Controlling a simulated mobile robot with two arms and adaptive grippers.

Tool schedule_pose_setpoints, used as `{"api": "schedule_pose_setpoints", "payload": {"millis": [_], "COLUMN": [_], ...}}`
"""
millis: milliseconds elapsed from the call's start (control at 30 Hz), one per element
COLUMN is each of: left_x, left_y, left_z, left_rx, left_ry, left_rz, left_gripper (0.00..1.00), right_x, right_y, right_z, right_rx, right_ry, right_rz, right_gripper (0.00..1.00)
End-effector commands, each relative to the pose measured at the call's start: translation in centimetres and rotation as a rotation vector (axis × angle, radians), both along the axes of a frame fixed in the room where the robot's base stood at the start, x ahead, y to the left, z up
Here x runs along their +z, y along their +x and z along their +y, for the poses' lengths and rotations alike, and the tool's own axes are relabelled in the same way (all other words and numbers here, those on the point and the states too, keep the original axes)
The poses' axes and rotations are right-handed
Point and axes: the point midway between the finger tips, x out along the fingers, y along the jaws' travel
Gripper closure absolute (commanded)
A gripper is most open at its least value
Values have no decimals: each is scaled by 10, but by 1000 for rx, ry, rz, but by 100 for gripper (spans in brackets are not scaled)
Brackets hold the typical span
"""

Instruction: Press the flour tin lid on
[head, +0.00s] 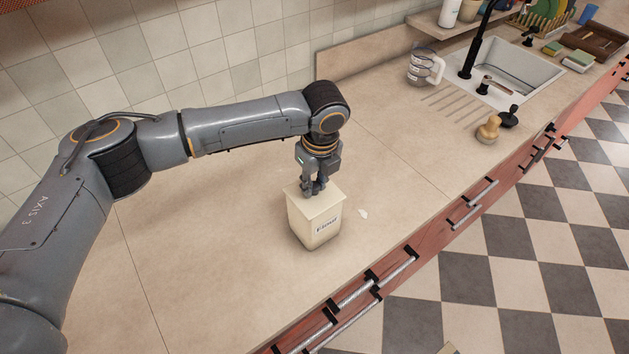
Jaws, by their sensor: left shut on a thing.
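The cream flour tin (316,232), with a dark "Flour" label on its front, stands upright on the beige counter. Its pale square lid (327,200) lies over the top of the tin and overhangs it a little at the front. I cannot tell whether the lid is fully seated. My left gripper (313,189) points down from above and is shut on the lid at its middle; the fingers hide the part they grip. My right gripper is not in view.
A small white scrap (363,214) lies right of the tin. The counter's front edge (375,257) runs close by the tin. The counter left of the tin is clear.

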Motion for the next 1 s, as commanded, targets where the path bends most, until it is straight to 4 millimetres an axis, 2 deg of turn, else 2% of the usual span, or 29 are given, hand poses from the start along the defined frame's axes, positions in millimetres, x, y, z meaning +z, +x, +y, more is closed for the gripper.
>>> {"api": "schedule_pose_setpoints", "payload": {"millis": [433,467,567,800,900,1000], "left_x": [-2,-2,-2,-2,-2,-2], "left_y": [0,0,0,0,0,0], "left_z": [0,0,0,0,0,0], "left_rx": [0,0,0,0,0,0], "left_ry": [-1,0,0,0,0,0], "left_rz": [-1,0,0,0,0,0], "left_gripper": [100,73,53,51,30,28], "right_x": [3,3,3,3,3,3], "right_y": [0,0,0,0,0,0], "right_z": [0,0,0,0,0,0], "right_rx": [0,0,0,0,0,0], "right_ry": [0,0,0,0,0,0], "right_rz": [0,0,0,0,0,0], "right_gripper": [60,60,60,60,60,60]}}
